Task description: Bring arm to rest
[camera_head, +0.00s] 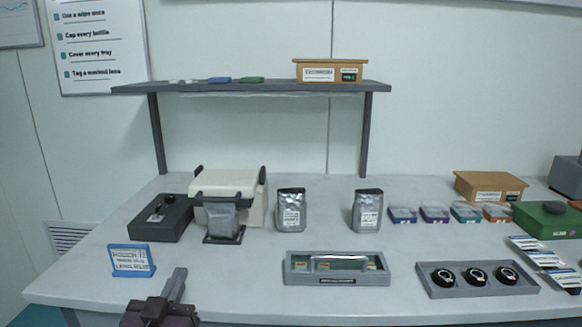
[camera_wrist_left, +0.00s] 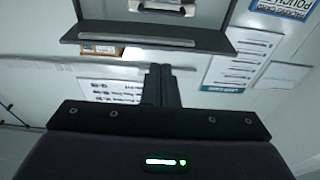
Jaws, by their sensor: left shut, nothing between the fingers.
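My left gripper (camera_head: 178,284) shows at the bottom left in the head view, in front of the table's front edge and below the blue-framed sign. Its fingers are together and hold nothing. In the left wrist view the closed fingers (camera_wrist_left: 160,84) point toward the wall and shelf, with nothing between them. The gripper is apart from the things on the table. My right gripper is not in view.
The blue-framed sign (camera_head: 131,260) stands near the table's front left. A grey tray with a handle (camera_head: 337,282) and a tray with black round parts (camera_head: 430,283) lie along the front. Silver pouches (camera_head: 291,212) stand farther back. A shelf (camera_head: 210,88) spans the rear.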

